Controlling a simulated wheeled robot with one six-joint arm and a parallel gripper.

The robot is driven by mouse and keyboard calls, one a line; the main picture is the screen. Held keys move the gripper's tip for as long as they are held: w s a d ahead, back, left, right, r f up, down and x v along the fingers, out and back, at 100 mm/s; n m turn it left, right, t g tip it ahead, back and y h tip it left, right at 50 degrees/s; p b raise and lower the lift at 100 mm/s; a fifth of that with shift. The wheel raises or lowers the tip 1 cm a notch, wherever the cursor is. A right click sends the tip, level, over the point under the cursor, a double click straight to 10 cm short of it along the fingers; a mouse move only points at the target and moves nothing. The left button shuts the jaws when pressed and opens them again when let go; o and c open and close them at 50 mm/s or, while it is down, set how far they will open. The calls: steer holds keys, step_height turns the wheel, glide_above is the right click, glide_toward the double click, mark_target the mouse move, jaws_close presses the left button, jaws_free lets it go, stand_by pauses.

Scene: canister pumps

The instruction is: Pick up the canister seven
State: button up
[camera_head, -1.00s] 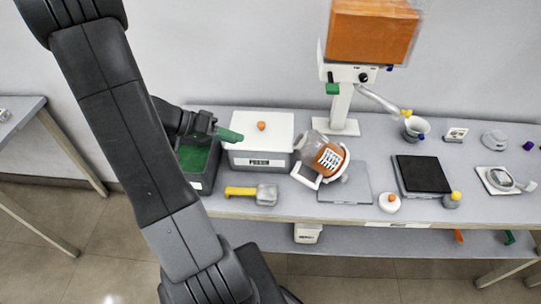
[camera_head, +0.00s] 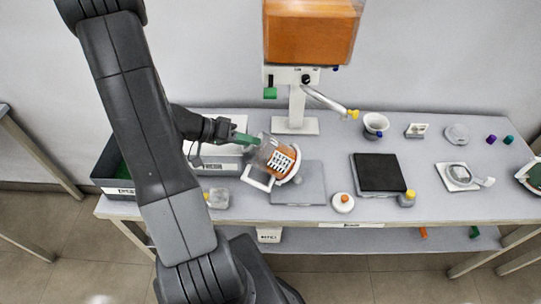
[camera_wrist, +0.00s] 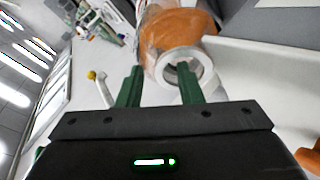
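A clear canister with orange contents, a white ring and a white handle (camera_head: 282,160) lies tilted on the table beside a flat grey plate in the head view. Its label has dark marks that I cannot read as a number. My gripper (camera_head: 246,139) has green fingers and is just left of the canister's clear end. In the wrist view the two fingers of my gripper (camera_wrist: 160,80) stand apart. An orange and clear body with a white ring, which looks like the canister (camera_wrist: 180,28), shows at and beyond the fingertips. I cannot tell whether they touch it.
A pump stand with an orange tank (camera_head: 310,32) and a yellow-tipped lever rises behind the canister. A white box (camera_head: 212,164) and a dark bin (camera_head: 112,170) are at left, partly behind my arm. A white orange-topped jar (camera_head: 343,203) and a black-topped scale (camera_head: 380,172) are at right.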

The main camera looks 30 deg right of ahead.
jaws_close()
